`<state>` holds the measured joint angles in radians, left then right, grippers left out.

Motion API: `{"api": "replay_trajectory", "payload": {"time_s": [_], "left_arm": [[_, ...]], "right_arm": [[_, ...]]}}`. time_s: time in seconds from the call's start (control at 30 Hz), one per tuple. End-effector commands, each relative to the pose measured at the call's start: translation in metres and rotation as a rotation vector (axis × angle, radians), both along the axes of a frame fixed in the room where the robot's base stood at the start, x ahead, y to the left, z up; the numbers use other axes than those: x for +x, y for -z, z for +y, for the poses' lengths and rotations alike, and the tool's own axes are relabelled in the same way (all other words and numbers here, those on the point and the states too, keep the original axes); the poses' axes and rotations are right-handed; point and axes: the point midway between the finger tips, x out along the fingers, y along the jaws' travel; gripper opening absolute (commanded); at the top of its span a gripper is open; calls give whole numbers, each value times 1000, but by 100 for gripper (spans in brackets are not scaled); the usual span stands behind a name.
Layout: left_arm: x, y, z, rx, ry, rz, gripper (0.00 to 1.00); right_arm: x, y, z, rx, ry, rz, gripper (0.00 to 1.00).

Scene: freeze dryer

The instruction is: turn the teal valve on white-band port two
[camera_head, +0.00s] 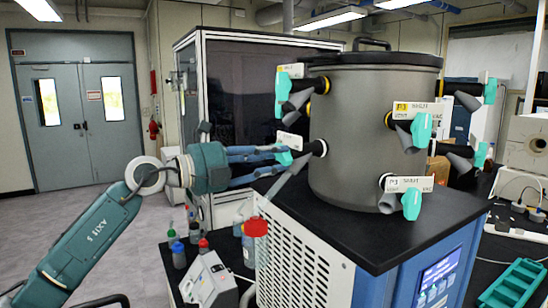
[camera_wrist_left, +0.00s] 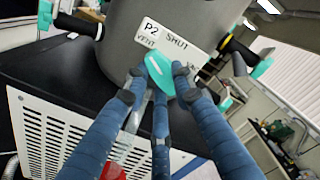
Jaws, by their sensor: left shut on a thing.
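The grey drum (camera_head: 375,135) of the freeze dryer carries several ports with teal valves. My left gripper (camera_head: 284,153) reaches in from the left to a lower port on the drum's left side. In the left wrist view the label (camera_wrist_left: 172,40) there reads P2 and SHUT, with VENT and VAC below; it also shows edge-on in the head view (camera_head: 289,140). The left gripper (camera_wrist_left: 158,75) is shut on the teal valve (camera_wrist_left: 160,73) just below this label, its fingers around the handle. The fingers partly hide the valve in both views.
More valves (camera_head: 411,204) are on the front and right. Below the gripper stand a red-capped bottle (camera_head: 255,228) and a small bench device (camera_head: 210,280). A teal rack (camera_head: 515,284) lies at lower right.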

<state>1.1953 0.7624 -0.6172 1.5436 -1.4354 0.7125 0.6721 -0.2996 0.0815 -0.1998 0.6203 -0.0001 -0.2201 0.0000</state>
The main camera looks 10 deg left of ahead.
Motion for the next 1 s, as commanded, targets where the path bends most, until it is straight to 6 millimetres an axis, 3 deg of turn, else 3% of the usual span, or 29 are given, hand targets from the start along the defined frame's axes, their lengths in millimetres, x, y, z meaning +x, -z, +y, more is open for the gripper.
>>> {"api": "replay_trajectory", "payload": {"time_s": [0.27,0.3,0.4,0.77,1.0], "left_arm": [[0,2,0,-1,0,4,0],[0,2,0,-1,0,4,30],[0,1,0,0,0,4,44],[-4,1,5,-1,-1,2,44],[-32,2,38,3,-4,2,44]], "right_arm": [[0,0,0,0,1,0,0],[0,0,0,0,1,0,0],[0,0,0,0,1,0,0],[-1,0,1,1,0,1,0],[-1,0,1,1,0,1,0]]}}
